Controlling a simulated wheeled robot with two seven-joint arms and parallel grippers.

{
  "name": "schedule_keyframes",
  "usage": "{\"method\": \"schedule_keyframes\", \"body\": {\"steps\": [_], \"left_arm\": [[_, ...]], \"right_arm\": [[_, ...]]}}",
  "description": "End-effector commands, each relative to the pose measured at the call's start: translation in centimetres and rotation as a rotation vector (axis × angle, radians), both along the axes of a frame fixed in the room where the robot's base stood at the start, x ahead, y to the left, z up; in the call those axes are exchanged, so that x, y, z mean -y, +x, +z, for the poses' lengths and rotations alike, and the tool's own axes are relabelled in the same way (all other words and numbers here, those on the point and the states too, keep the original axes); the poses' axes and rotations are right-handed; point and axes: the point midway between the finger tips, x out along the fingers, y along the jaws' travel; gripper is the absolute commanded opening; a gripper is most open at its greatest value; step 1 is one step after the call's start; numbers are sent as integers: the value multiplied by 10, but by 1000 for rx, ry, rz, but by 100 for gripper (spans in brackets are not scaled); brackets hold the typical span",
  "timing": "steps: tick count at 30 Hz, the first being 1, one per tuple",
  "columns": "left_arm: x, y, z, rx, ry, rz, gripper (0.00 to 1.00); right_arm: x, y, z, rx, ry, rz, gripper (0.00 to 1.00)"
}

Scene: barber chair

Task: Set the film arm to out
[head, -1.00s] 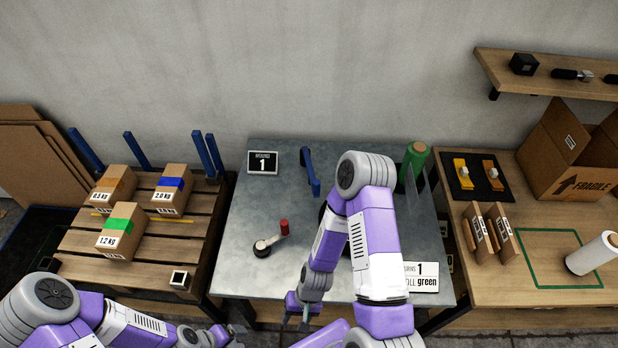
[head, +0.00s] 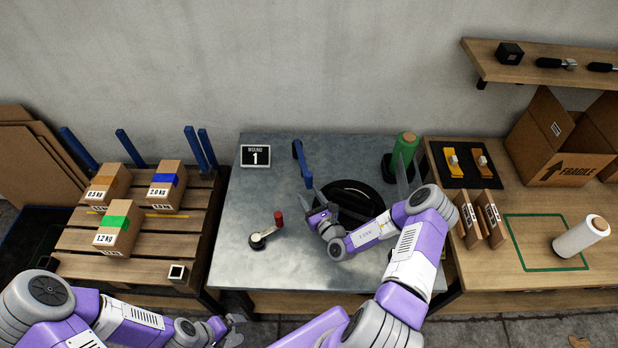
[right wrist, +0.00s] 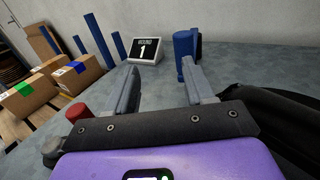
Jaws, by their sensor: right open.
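The film arm appears to be the blue bar (head: 302,163) at the back of the metal table, left of a black round turntable (head: 352,198). In the right wrist view its blue upright (right wrist: 185,55) stands just beyond the right-hand finger. My right gripper (head: 313,200) is open and empty, over the turntable's left side, in front of the blue bar and apart from it. The right wrist view shows its two parted fingers (right wrist: 161,85) pointing towards the back. My left gripper (head: 235,328) is low at the front left, far from the bar; its jaw opening is unclear.
A crank with a red knob (head: 278,219) stands on the table left of my right gripper. A "Wound 1" sign (head: 255,156) is behind it. A green film roll (head: 405,150) stands at the back right. Boxes rest on the left pallet (head: 75,254).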

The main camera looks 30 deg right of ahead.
Motion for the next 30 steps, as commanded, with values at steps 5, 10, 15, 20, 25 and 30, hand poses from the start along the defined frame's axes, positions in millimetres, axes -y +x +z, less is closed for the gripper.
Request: {"method": "schedule_keyframes", "body": {"steps": [5,10,15,20,25,30], "left_arm": [[0,0,-1,0,0,0,100],[0,0,-4,0,0,0,100],[0,0,-8,0,0,0,100],[0,0,-10,0,0,0,100],[0,0,-11,0,0,0,100],[0,0,-10,0,0,0,100]], "right_arm": [[28,3,-3,0,-4,-109,53],[32,27,-3,1,-3,-109,53],[35,53,-3,0,-4,-108,53],[37,68,-3,-2,-3,-108,53],[38,72,-3,-3,-3,-106,53],[38,72,-3,-3,-2,-106,51]]}}
